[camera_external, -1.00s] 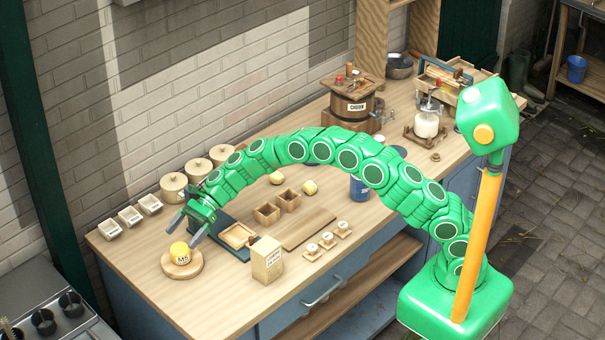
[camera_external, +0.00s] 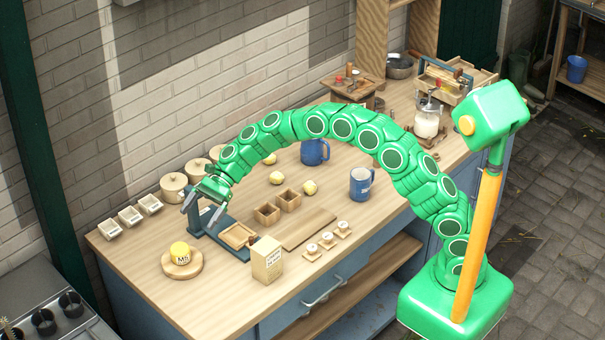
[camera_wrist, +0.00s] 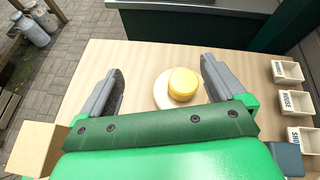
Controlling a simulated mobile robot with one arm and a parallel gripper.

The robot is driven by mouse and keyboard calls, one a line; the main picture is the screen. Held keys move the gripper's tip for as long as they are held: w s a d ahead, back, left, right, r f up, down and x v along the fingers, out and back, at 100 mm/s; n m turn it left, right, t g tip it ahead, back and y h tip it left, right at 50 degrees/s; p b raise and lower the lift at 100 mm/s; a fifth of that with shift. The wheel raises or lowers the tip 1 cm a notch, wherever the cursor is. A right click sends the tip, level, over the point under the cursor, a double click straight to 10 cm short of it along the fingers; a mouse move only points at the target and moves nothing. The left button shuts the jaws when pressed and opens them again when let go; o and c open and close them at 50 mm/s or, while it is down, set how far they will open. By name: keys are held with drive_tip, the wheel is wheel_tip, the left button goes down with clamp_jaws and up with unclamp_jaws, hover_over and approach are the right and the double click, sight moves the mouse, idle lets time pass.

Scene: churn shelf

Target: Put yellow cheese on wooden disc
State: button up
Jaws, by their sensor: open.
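The yellow cheese (camera_external: 180,251) sits on the round wooden disc (camera_external: 183,270) at the left end of the bench, with a small label on its side. In the wrist view the cheese (camera_wrist: 183,83) rests on the pale disc (camera_wrist: 161,91), between and beyond the finger tips. My gripper (camera_external: 199,215) is open and empty, raised above the bench, behind and to the right of the cheese. Its two grey fingers (camera_wrist: 160,82) stand wide apart in the wrist view and do not touch the cheese.
A blue-based slicer with a wooden plate (camera_external: 238,236) lies under my gripper. A labelled carton (camera_external: 267,259) stands to the right. Small labelled trays (camera_external: 130,215) and lidded pots (camera_external: 173,186) line the wall. Blue mugs (camera_external: 361,184) stand mid-bench. The front left bench is clear.

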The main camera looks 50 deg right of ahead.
drive_tip(key=s+d+r+n+h, duration=0.3)
drive_tip(key=s+d+r+n, duration=0.1)
drive_tip(key=s+d, duration=0.65)
drive_tip(key=s+d+r+n+h, duration=0.2)
drive_tip(key=s+d+r+n, duration=0.15)
drive_tip(key=s+d, duration=0.65)
drive_tip(key=s+d+f+n+h, duration=0.2)
drive_tip(key=s+d+n+h, duration=0.1)
drive_tip(key=s+d, duration=0.9)
drive_tip(key=s+d+f+n+h, duration=0.1)
drive_tip(key=s+d+n+h, duration=0.3)
drive_tip(key=s+d, duration=0.9)
drive_tip(key=d, duration=0.3)
drive_tip(key=shift+d+f, duration=0.35)
drive_tip(key=shift+f, duration=0.05)
